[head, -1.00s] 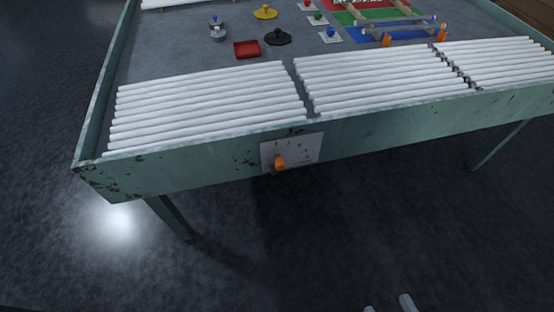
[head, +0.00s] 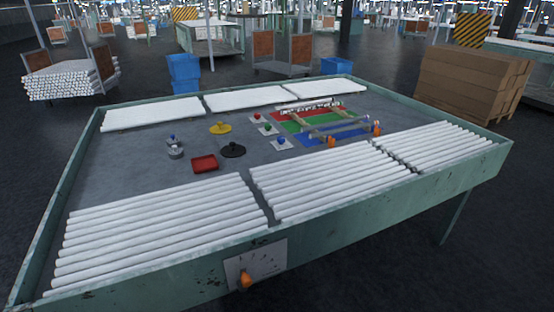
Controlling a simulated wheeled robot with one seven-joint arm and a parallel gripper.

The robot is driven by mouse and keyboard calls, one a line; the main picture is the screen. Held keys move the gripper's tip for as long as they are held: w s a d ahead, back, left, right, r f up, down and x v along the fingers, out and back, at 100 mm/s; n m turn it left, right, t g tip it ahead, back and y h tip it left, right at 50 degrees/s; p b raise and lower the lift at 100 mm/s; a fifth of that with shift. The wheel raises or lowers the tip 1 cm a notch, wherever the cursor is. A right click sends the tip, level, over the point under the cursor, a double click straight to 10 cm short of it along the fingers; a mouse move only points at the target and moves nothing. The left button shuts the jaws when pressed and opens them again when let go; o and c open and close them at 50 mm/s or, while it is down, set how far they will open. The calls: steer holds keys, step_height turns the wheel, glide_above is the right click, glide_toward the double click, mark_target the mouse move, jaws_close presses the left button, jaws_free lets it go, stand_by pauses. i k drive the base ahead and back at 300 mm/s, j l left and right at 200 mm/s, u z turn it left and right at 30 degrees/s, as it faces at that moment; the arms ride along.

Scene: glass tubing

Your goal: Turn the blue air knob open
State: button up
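A small blue knob (head: 281,140) sits on a square white plate on the table, front-most in a row of three such knobs. The red knob (head: 257,116) and the green knob (head: 267,126) stand behind it on their own white plates. The blue knob is too small to tell which way it is turned. My gripper is not in view, and nothing touches the knobs.
The green-walled table (head: 340,215) has rows of white tubes (head: 160,225) along its near edge. An orange knob (head: 244,281) is on its front panel. A red tray (head: 204,163) and a black disc (head: 232,150) lie left of the blue knob. Brown boxes (head: 472,82) stand behind right.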

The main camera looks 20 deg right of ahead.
mark_target(280, 140)
steer(key=i, duration=2.2)
steer(key=l+z, duration=0.05)
steer(key=l, duration=0.15)
